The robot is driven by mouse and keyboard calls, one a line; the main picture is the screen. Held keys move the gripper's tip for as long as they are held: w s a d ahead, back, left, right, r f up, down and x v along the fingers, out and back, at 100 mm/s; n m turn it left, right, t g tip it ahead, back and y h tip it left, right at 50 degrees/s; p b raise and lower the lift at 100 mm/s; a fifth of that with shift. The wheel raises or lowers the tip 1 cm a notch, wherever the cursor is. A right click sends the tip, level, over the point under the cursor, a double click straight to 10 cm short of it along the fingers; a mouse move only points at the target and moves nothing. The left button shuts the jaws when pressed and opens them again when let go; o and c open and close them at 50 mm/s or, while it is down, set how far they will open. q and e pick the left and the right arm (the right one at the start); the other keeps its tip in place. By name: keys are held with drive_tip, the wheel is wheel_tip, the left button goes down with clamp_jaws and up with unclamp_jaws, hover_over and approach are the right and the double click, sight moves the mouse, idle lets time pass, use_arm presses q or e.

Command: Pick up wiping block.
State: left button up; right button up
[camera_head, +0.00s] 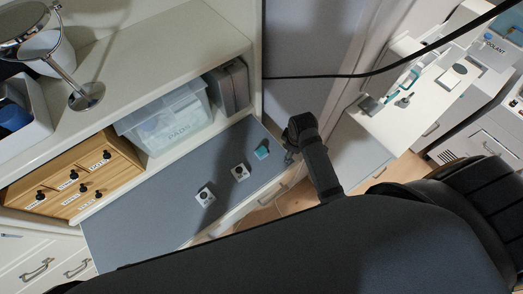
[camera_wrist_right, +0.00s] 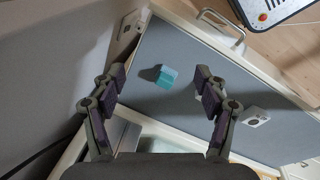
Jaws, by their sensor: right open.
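The wiping block appears to be the small teal block (camera_head: 262,152) on the grey shelf surface (camera_head: 150,215), near its right end in the head view. In the right wrist view the teal block (camera_wrist_right: 166,76) lies between and beyond the fingers of my right gripper (camera_wrist_right: 159,88). That gripper is open and empty, with a finger on each side of the block in the picture. In the head view my right gripper (camera_head: 291,143) is just right of the block; its fingers are small and dark there. My left gripper is out of view.
Two small white cubes (camera_head: 240,172) (camera_head: 205,196) stand left of the block. A clear bin marked PADS (camera_head: 168,122), a grey case (camera_head: 229,87) and wooden drawers (camera_head: 72,184) stand behind. A black cable (camera_head: 330,76) crosses the upper right.

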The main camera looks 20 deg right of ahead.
drive_tip(key=w+a+f+n+g, duration=0.1)
drive_tip(key=w+a+f+n, duration=0.3)
drive_tip(key=w+n, duration=0.2)
drive_tip(key=n+g, duration=0.1)
drive_tip(key=n, duration=0.6)
approach(262, 150)
drive_tip(key=shift+w+a+y, duration=0.1)
drive_tip(key=shift+w+y, duration=0.1)
drive_tip(key=shift+y, duration=0.2)
drive_tip(key=shift+f, duration=0.4)
wheel_tip(262, 150, down, 4)
drive_tip(key=shift+s+f+b, duration=0.15)
drive_tip(key=shift+f+b, duration=0.1)
drive_tip(key=shift+b, duration=0.9)
drive_tip(key=shift+f, duration=0.1)
drive_tip(key=f+b, duration=0.1)
drive_tip(key=b, duration=0.1)
drive_tip(key=f+b, duration=0.4)
drive_tip(key=shift+d+f, duration=0.2)
drive_tip(key=shift+d, duration=0.2)
drive_tip(key=shift+r, duration=0.15)
drive_tip(key=shift+c, duration=0.3)
drive_tip(key=c, duration=1.2)
